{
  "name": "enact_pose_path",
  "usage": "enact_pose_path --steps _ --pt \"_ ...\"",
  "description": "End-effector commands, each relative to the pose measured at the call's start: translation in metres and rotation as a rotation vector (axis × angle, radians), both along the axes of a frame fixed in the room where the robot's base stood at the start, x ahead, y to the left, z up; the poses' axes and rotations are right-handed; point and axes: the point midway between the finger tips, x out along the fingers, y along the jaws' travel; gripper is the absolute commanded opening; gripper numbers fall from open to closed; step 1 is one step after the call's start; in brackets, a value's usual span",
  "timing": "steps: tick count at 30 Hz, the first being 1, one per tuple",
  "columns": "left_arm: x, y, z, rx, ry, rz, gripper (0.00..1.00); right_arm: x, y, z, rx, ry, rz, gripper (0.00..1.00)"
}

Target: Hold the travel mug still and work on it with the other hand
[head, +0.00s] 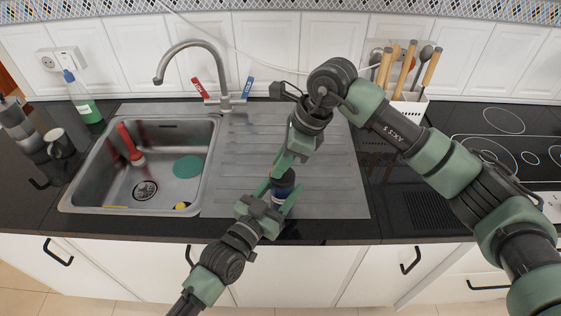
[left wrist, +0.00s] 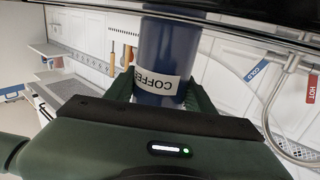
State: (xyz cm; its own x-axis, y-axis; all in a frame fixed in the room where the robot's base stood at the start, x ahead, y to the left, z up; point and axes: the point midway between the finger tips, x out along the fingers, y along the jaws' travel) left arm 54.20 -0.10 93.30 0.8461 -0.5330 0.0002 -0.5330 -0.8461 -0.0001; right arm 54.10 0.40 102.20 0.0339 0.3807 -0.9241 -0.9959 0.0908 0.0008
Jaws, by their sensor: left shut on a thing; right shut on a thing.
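The travel mug (head: 281,192) is dark blue and stands upright on the steel drainboard near the counter's front edge. In the left wrist view the mug (left wrist: 168,55) appears upside down, with a white COFFEE label. My left gripper (head: 279,200) is shut around the mug's body from the front, one finger on each side; its fingers (left wrist: 163,88) also show in the left wrist view. My right gripper (head: 284,172) reaches down from above and is shut on the mug's dark top. The right fingers hide part of that top.
The sink (head: 150,160) lies left, holding a red-handled brush (head: 130,143) and a green disc (head: 188,166). The faucet (head: 200,60) stands behind. A utensil holder (head: 407,106) and the cooktop (head: 500,150) are right. A grey mug (head: 58,143) and soap bottle (head: 84,102) are far left.

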Motion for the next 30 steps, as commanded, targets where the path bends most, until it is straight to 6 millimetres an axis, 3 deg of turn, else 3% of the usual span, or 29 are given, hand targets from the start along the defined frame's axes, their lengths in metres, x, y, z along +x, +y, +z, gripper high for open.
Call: enact_pose_path --steps 4,11,18,19,21,30 --pt "0.000 0.000 -0.001 0.000 0.002 0.000 0.06 0.001 -0.004 0.001 0.002 -0.003 -0.001 0.00" --pt "0.000 0.000 -0.001 0.001 0.003 0.000 0.06 -0.002 -0.032 0.001 0.001 -0.003 -0.003 0.00" --pt "0.000 0.001 -0.002 0.000 0.004 0.001 0.06 -0.002 -0.033 0.001 0.000 -0.003 -0.002 0.00" --pt "0.000 0.001 -0.002 0.000 0.004 0.001 0.06 -0.002 -0.033 0.001 0.000 -0.003 -0.002 0.24" --pt "0.000 0.001 -0.002 0.000 0.004 0.001 0.06 -0.002 -0.033 0.001 0.000 -0.002 -0.002 0.42" --pt "0.000 0.000 -0.002 0.001 0.003 0.000 0.06 -0.002 -0.032 0.001 0.000 -0.001 0.000 0.42"
